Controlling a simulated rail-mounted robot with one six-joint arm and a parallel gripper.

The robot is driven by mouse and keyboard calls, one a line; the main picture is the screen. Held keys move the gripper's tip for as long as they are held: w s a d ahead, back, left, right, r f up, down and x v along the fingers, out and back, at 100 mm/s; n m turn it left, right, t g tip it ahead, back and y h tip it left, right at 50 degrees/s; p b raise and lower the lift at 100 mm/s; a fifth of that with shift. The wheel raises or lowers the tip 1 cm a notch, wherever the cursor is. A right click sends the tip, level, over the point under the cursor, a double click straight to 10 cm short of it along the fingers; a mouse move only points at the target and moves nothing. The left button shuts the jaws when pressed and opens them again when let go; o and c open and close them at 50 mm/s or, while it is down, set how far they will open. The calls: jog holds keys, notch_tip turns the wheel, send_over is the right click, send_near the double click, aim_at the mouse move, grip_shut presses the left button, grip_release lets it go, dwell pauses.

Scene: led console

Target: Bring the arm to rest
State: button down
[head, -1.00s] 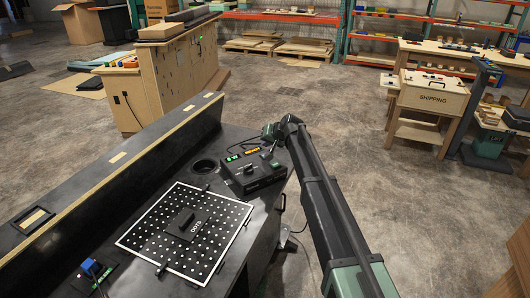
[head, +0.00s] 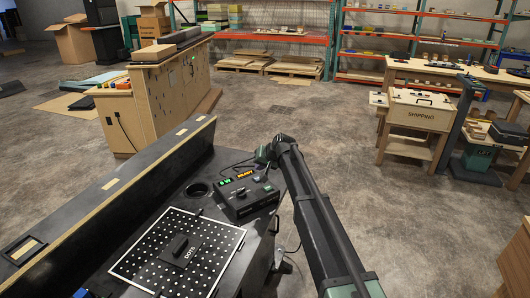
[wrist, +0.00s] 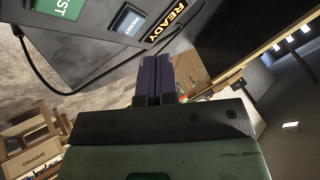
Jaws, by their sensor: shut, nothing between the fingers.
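The black console (head: 243,203) sits at the right end of the dark bench. Its lit displays show green characters and an orange READY. In the wrist view the console (wrist: 85,50) fills the upper left, with READY, a green block and a light-blue button on it. My gripper (head: 266,153) is just beyond the console's far right corner in the head view. In the wrist view my gripper's fingers (wrist: 159,72) are together, with nothing between them. I cannot tell their exact gap to the console.
A perforated black plate (head: 178,250) with a white border lies on the bench (head: 225,163). A raised ledge (head: 115,195) runs along its left. A shipping box (head: 421,111) stands on a wooden stand at right. Open concrete floor lies between the bench and the back shelves.

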jog(key=s+d+r+g+h+p, duration=0.1)
jog(key=s+d+h+p, duration=0.1)
jog(key=s+d, duration=0.6)
jog(key=s+d+r+g+h+p, duration=0.1)
jog(key=s+d, duration=0.7)
jog(key=s, duration=1.2)
jog(key=s+d+m+g+h+p, duration=0.1)
jog(key=s+d+g+h+p, duration=0.2)
jog(key=s+d, duration=0.6)
jog(key=shift+s+r+p, duration=0.4)
jog(key=shift+s, duration=2.6)
